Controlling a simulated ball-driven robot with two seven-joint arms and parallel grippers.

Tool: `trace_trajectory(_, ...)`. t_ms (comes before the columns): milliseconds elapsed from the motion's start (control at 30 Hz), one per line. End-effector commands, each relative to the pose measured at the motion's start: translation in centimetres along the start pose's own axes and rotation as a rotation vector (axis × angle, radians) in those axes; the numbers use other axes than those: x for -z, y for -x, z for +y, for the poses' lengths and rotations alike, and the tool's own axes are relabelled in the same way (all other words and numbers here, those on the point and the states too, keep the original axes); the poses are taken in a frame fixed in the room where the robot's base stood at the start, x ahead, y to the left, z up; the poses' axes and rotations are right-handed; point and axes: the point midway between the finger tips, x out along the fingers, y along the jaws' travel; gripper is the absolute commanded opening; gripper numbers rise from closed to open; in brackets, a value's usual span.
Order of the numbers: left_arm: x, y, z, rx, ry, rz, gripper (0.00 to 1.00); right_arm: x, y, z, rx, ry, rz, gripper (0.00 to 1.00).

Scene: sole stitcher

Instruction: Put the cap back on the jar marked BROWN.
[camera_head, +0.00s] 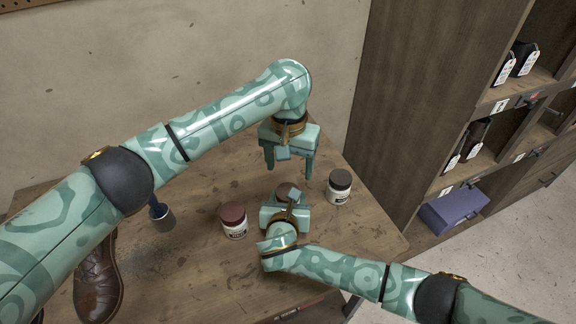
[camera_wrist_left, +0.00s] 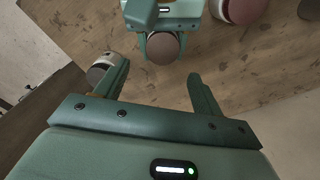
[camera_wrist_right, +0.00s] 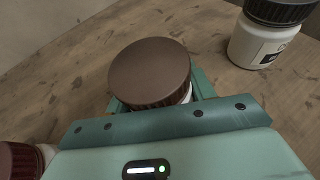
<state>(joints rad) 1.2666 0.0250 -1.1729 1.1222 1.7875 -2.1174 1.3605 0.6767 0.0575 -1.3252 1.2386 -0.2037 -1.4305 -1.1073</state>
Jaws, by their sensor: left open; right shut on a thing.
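A white jar with a brown cap (camera_wrist_right: 150,70) on its top is in my right gripper (camera_head: 286,204). The cap also shows in the head view (camera_head: 286,190) and the left wrist view (camera_wrist_left: 163,48). In the right wrist view the fingers are around the jar below the cap, and a strip of white body shows. Its label is hidden, so I cannot read BROWN on it. The cap looks level; how firmly it sits I cannot tell. My left gripper (camera_head: 289,170) is open and empty, above and behind this jar, fingers pointing down.
A red-capped jar (camera_head: 234,221) stands left of the held jar, and a black-capped jar (camera_head: 340,187) stands right. A dark cup (camera_head: 162,217) and a brown shoe (camera_head: 97,278) are at the table's left. A shelf unit (camera_head: 425,105) rises at the right.

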Motion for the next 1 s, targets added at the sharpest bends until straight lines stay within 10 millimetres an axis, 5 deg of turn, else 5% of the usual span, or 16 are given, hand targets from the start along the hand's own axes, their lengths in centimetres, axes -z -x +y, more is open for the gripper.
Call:
trace_trajectory(233, -0.4, 0.7, -0.1, 0.014, 0.310, -0.014, 0.68, 0.1, 0.0, 0.0, -0.001, -0.001, 0.001, 0.00)
trace_trajectory(667, -0.4, 0.3, -0.2, 0.017, 0.347, -0.015, 0.68, 0.0, 0.0, 0.1, -0.001, -0.001, 0.001, 0.00)
trace_trajectory(1000, -0.5, -4.4, -0.3, 0.017, 0.349, -0.018, 0.68, 0.0, 0.0, 0.1, -0.001, -0.001, 0.001, 0.00)
